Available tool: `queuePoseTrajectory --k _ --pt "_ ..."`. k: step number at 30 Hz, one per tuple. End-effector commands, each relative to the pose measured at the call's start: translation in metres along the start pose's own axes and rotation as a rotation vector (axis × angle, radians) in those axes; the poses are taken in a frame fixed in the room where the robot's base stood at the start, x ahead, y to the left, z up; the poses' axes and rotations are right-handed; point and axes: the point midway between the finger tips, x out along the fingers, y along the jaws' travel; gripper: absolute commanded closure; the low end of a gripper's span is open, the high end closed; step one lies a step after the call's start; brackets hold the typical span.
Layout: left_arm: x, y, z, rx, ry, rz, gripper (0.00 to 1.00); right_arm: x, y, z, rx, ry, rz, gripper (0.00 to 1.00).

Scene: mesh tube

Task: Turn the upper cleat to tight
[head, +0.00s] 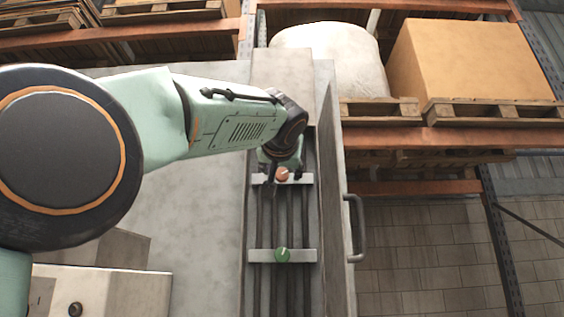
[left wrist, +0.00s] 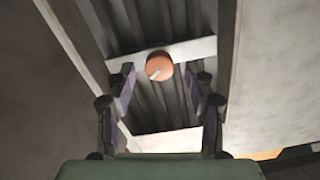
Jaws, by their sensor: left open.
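The upper cleat (head: 308,179) is a pale bar across several dark cables, with a round orange knob (head: 282,174) at its middle. In the left wrist view the orange knob (left wrist: 159,66) shows a pale pointer mark slanting to the lower left. My left gripper (head: 284,180) is open, its two fingers spread to either side of the knob in the picture. In the left wrist view my left gripper (left wrist: 161,76) shows nothing held; whether its fingertips touch the knob I cannot tell. My right gripper is not in view.
A lower cleat (head: 258,256) with a green knob (head: 282,255), its white mark near upright, crosses the same cables. An open door with a handle (head: 357,228) stands right of the channel. Shelving with a cardboard box (head: 470,60) and pallets is behind.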

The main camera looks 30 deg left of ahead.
Motion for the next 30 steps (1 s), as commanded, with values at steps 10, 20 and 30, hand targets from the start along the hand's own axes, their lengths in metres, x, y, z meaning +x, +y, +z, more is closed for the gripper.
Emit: queuePoseTrajectory --k 10,20,30 --pt "0.0053 0.0005 0.0015 0.000 -0.001 0.003 0.46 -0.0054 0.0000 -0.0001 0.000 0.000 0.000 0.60" --pt "0.0047 0.0007 0.0012 0.000 -0.001 0.003 0.65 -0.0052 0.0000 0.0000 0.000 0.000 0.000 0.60" --pt "0.0054 0.0010 0.0020 0.000 -0.002 0.003 0.94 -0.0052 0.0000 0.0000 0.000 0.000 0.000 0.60"
